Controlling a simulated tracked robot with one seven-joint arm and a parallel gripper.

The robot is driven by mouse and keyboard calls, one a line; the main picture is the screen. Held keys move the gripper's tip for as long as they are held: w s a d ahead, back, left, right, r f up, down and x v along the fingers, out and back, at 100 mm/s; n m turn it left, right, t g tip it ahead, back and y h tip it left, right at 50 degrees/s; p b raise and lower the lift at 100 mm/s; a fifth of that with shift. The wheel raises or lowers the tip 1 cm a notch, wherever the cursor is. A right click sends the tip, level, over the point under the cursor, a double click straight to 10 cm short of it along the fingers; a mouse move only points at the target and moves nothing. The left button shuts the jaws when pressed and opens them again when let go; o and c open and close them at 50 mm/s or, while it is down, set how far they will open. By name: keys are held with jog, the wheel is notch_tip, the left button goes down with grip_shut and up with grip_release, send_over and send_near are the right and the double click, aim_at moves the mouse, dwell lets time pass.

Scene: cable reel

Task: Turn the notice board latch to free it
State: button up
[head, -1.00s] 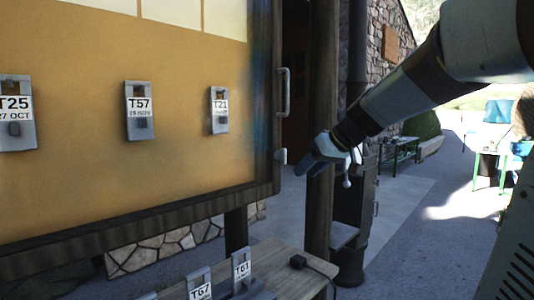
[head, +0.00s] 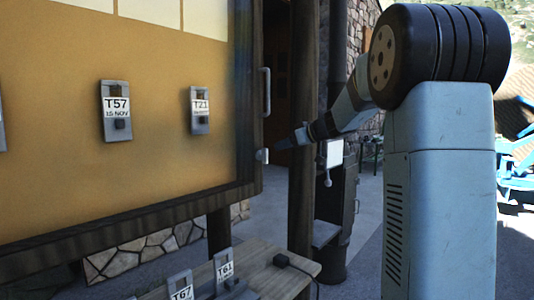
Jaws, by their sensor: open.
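The notice board (head: 60,175) fills the left of the head view, with a dark wooden frame. Its small pale latch (head: 262,156) sits at the lower right edge of the frame, below a metal pull handle (head: 265,92). My gripper (head: 285,143) is just right of the latch in the picture, its fingers pointing left toward it. A gap shows between fingertips and latch; the depth between them I cannot tell. The fingers are small and dark here, and nothing shows between them. My arm hides part of the background behind it.
Tags T57 (head: 116,112) and T21 (head: 200,110) hang on the board. Below, a wooden bench (head: 285,278) carries tags T67 (head: 181,287) and T61 (head: 224,266) and a small black block (head: 281,260). A dark post (head: 302,190) stands behind my gripper.

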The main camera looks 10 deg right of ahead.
aim_at(268, 152)
jog(key=x, duration=0.8)
jog(key=shift+w+a+f, duration=0.1)
jog(key=shift+w, duration=0.1)
